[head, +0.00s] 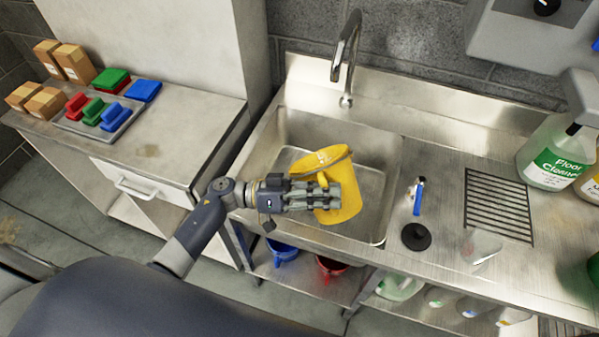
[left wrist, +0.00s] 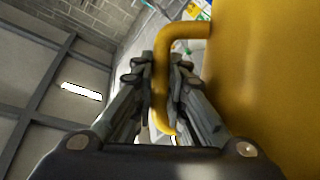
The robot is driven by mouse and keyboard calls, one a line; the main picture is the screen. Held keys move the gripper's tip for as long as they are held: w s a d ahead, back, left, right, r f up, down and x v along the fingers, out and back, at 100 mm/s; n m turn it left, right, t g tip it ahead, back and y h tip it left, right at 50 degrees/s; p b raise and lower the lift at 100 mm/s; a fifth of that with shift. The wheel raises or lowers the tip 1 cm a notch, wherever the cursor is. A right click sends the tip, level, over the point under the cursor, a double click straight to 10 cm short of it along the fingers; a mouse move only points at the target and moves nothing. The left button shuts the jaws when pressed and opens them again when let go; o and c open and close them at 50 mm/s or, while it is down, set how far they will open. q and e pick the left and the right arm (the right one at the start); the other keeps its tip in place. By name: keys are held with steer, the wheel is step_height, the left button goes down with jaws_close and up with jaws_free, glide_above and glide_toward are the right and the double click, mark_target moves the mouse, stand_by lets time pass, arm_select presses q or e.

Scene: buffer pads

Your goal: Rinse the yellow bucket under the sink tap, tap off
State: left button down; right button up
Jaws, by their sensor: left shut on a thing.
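The yellow bucket (head: 346,190) is over the steel sink basin (head: 370,212), tilted, below and in front of the tap. My left gripper (head: 325,194) is shut on the bucket's handle, which also shows between the fingers in the left wrist view (left wrist: 162,85). The bucket's yellow wall (left wrist: 265,80) fills the right of that view. The curved metal tap (head: 347,50) stands behind the basin; no water stream is visible from it. The blue lever (head: 418,195) stands on the counter right of the basin. My right gripper is not in view.
A floor cleaner bottle (head: 550,155) and a drain grille (head: 498,205) are on the right counter. A black round piece (head: 416,237) lies near the basin's right edge. Blue (head: 282,252) and red (head: 330,268) buckets sit on the shelf below. A side cabinet holds boxes and coloured pads.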

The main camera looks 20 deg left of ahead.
mark_target(317, 175)
arm_select(q)
steer(key=shift+w+a+r+n+h+b, duration=0.5)
steer(key=shift+a+r+n+h+b, duration=0.3)
steer(key=shift+b, duration=0.4)
steer(key=shift+w+a+f+n+t+b, duration=0.3)
steer(key=shift+w+f+n+t+b, duration=0.15)
steer(key=shift+b, duration=0.55)
steer(key=shift+w+a+f+n+t+h+b, duration=0.15)
steer(key=shift+a+n+t+h+b, duration=0.25)
steer(key=shift+b, duration=0.3)
steer(key=shift+w+a+r+n+t+h+p, duration=0.1)
steer(key=shift+w+a+n+t+h+p, duration=0.1)
steer(key=shift+w+a+n, duration=0.25)
steer(key=shift+w+a+r+n+t+h+p, duration=0.1)
steer(key=shift+w+a+n+t+p, duration=0.15)
steer(key=shift+n, duration=0.35)
